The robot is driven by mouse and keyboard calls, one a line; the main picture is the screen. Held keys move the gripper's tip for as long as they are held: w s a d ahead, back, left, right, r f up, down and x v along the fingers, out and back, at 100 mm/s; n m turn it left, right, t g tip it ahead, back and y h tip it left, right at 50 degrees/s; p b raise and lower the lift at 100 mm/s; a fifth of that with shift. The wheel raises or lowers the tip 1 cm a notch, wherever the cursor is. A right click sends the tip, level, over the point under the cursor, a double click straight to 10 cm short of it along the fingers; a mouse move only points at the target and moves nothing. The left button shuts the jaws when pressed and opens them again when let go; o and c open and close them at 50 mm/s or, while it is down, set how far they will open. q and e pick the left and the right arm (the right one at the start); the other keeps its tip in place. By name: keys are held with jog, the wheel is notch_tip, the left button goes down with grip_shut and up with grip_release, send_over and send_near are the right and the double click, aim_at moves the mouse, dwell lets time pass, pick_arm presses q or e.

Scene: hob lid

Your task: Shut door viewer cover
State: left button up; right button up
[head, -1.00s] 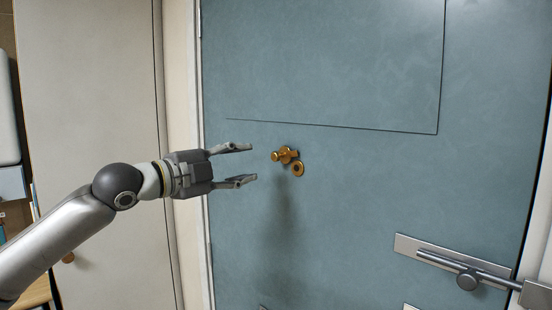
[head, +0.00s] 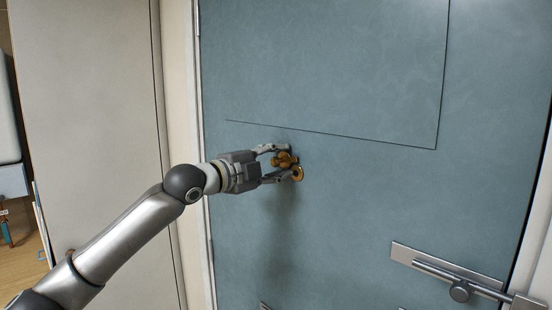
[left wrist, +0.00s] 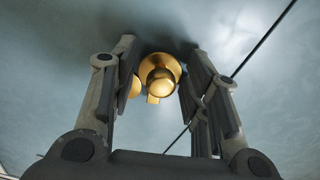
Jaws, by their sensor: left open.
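The brass door viewer cover (head: 282,161), with its round knob, stands swung to the upper left of the brass viewer ring (head: 299,173) on the blue-grey door. The viewer's eye is partly hidden by a finger. My left gripper (head: 290,161) is open at the door, one finger above the cover and the other below it, near the ring. In the left wrist view the cover's knob (left wrist: 161,82) sits between the two open fingers, with a gap on either side. Part of another brass piece shows behind the left finger. My right gripper is out of view.
The door (head: 350,210) is flat, with a thin panel outline around its upper part. A metal lever handle (head: 450,279) on a plate juts out at the lower right. A pale cupboard or wall panel (head: 90,120) stands to the left of the frame.

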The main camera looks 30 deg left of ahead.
pick_arm(q)
jog(key=shift+c, duration=0.2)
jog(key=c, duration=0.6)
